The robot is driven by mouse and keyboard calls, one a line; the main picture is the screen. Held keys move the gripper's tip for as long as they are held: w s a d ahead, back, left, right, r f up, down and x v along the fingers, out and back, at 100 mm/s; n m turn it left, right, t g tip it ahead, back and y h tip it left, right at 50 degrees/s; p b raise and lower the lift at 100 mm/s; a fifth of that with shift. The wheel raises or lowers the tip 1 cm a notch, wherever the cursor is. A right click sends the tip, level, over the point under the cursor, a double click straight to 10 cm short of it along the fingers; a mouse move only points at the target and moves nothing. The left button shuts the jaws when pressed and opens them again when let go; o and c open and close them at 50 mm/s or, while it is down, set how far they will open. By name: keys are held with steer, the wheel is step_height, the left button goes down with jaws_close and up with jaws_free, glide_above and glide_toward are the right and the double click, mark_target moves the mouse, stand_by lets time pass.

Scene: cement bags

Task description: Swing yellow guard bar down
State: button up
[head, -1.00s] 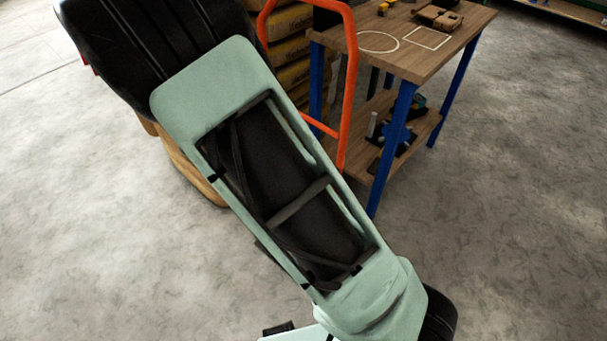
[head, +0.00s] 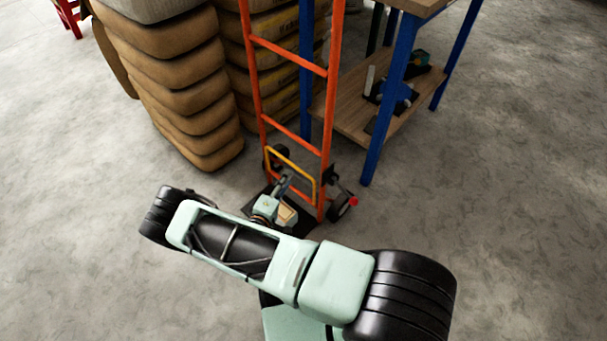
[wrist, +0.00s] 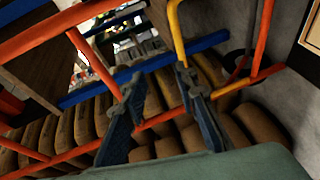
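The yellow guard bar (head: 291,161) is a thin bent frame near the bottom of the orange hand truck (head: 334,95). It stands upright against the truck's lower rails. In the wrist view the yellow bar (wrist: 176,35) runs down toward the right finger and bends right below it, close to an orange rail (wrist: 262,38). My gripper (head: 284,184) is low in front of the bar. In the wrist view my gripper (wrist: 158,80) has its two fingers spread, with nothing seen held between them. Whether the right finger touches the bar I cannot tell.
Stacked cement bags (head: 185,95) stand behind the truck to the left. A workbench with blue legs (head: 388,125) and a lower shelf (head: 352,118) stands close on the right. Black wheels (head: 342,207) flank the truck's base. Open concrete floor (head: 500,220) lies to the right.

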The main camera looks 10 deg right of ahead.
mark_target(299, 169)
steer(key=shift+n+t+y, duration=0.3)
steer(key=shift+n+y, duration=0.1)
steer(key=w+d+f+b, duration=0.1)
steer(key=w+d+f, duration=0.1)
steer(key=w+d+f+b, duration=0.1)
steer(key=w+d, duration=0.1)
steer(key=w, duration=0.1)
steer(key=w+d+f+b, duration=0.2)
steer(key=w, duration=0.1)
steer(key=shift+d+f, duration=0.1)
steer(key=shift+f, duration=0.2)
jaws_close()
steer(key=shift+s, duration=0.1)
